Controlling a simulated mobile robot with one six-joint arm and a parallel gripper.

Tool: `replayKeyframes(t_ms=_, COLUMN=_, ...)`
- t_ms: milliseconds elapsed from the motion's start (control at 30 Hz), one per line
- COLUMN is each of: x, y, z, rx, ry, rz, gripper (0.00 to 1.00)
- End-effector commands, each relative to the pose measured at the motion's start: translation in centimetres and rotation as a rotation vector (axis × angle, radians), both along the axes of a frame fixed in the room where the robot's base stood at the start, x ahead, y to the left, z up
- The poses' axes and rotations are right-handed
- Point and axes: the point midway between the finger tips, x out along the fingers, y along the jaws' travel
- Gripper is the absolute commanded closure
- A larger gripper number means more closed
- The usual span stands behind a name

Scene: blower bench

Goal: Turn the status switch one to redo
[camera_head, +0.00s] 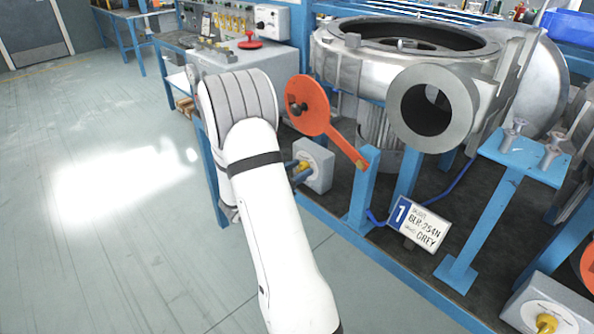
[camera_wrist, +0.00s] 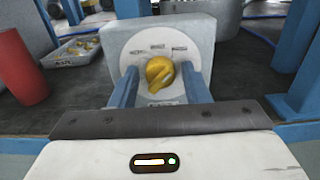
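A grey switch box with a round white dial and a yellow knob (camera_wrist: 159,73) is straight ahead in the wrist view. The knob's raised grip lies at a slant, from upper right to lower left. Small labels line the dial's top edge, too small to read. My gripper (camera_wrist: 160,70) is open, with one blue finger on each side of the knob and a visible gap to it. In the head view the switch box (camera_head: 319,166) is on the bench front edge, and my gripper (camera_head: 300,171) is at its knob, partly hidden by my arm.
A sign reading 1, BLR-254N, GREY (camera_head: 421,223) stands right of the switch. A red-orange lever (camera_head: 310,105) and a metal blower housing (camera_head: 395,65) are above. A second yellow-knobbed box (camera_head: 548,312) is at lower right. A red cylinder (camera_wrist: 20,70) stands left; the floor is clear.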

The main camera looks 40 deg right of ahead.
Motion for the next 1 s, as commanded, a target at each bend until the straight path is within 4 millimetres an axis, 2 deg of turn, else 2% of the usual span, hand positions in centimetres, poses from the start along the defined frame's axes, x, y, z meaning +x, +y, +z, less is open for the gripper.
replayKeyframes(t_ms=33, x=0.00, y=0.02, z=0.00, rx=0.000, ry=0.000, rz=0.000, gripper=0.62)
replayKeyframes(t_ms=433, x=0.02, y=0.06, z=0.01, rx=0.000, ry=0.000, rz=0.001, gripper=0.93)
replayKeyframes(t_ms=767, x=0.05, y=0.09, z=0.16, rx=-0.003, ry=0.056, rz=0.002, gripper=0.93)
replayKeyframes(t_ms=1000, x=0.10, y=0.13, z=0.36, rx=-0.014, ry=0.212, rz=0.002, gripper=0.93)
